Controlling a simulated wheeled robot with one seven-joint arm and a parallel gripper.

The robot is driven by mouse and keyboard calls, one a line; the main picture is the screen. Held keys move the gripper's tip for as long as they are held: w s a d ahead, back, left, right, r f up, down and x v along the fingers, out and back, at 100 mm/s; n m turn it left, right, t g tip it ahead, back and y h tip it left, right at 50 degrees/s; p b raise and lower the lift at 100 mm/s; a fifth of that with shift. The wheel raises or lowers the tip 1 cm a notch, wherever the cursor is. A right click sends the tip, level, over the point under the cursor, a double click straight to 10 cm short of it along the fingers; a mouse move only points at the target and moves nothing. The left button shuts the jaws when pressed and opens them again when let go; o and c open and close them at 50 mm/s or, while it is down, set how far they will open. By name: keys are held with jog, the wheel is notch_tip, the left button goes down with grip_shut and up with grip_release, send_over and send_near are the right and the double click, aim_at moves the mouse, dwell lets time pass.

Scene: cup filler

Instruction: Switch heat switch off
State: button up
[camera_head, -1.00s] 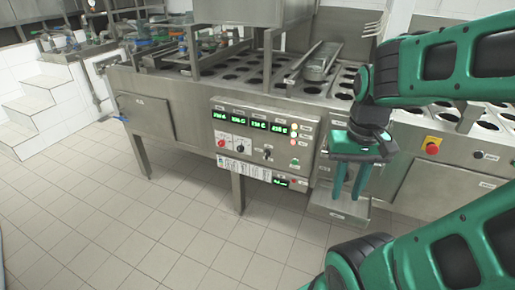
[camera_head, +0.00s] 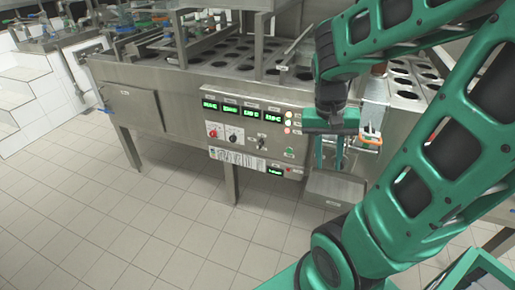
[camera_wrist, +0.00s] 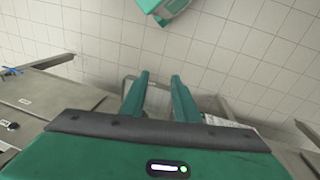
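The control panel (camera_head: 248,139) is on the front of the steel machine. It carries a row of green number displays (camera_head: 242,109), a red knob (camera_head: 213,133), a black-and-white knob (camera_head: 234,137) and a small dark switch (camera_head: 261,142). The labels are too small to read, so I cannot tell which is the heat switch. My gripper (camera_head: 329,166) points downward, right of the panel in the picture. Its two green fingers are apart with nothing between them. They also show apart in the wrist view (camera_wrist: 160,78), with floor beyond. Nothing on the panel appears touched.
A steel box-like ledge (camera_head: 335,188) juts out low below my gripper. An orange-handled part (camera_head: 370,139) is close on its right. The machine top (camera_head: 160,66) has rows of round holes. The tiled floor (camera_head: 150,215) in front is clear.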

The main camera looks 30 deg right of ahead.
jog(key=w+d+f+m+g+h, duration=0.1)
jog(key=w+d+f+m+h, duration=0.45)
jog(key=w, duration=0.55)
jog(key=n+t+h, duration=0.5)
jog(key=t+h, duration=0.2)
jog(key=t, duration=0.6)
send_near(260, 144)
jog(key=x, duration=0.9)
jog(key=shift+w+f, duration=0.2)
jog(key=shift+f, duration=0.1)
jog(key=shift+a+m, duration=0.1)
jog(key=shift+m, duration=0.15)
grip_shut()
